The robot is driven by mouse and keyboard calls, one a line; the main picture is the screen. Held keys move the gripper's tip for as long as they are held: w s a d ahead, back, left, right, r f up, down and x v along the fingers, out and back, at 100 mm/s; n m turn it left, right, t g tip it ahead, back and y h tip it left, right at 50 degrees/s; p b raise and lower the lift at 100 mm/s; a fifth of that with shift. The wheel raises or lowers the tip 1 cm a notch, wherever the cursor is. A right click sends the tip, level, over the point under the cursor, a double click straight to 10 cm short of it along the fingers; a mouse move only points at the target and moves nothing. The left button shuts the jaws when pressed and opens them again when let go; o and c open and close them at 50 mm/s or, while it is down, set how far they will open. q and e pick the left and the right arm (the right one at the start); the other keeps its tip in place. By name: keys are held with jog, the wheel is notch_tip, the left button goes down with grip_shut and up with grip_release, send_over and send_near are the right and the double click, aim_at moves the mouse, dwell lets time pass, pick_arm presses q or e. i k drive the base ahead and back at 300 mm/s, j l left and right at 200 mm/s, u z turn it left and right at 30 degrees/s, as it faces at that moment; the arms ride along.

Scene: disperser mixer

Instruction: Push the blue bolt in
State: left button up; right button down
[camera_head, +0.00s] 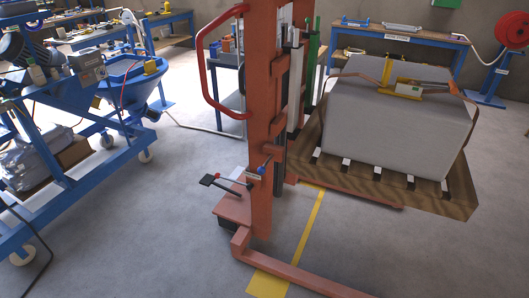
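A small blue part (264,164), which looks like the bolt, is on the lower part of an orange lift's mast (262,205), just above a small light label plate. It is too small to tell how far it sticks out. Neither of my grippers is in the head view, so their position relative to the bolt does not show.
The lift has a red hand rail (208,75), a black-handled lever (213,181) and low orange legs (300,278). A large grey block (395,115) sits on a wooden pallet (450,200) at right. A blue wheeled frame (75,200) stands at left. The floor between is clear.

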aim_at(261, 170)
jog(key=i+j+z, duration=0.1)
jog(key=i+j, duration=0.2)
jog(key=i, duration=0.2)
jog(key=i+j+z, duration=0.1)
jog(key=i+j, duration=0.2)
jog(key=i, duration=0.2)
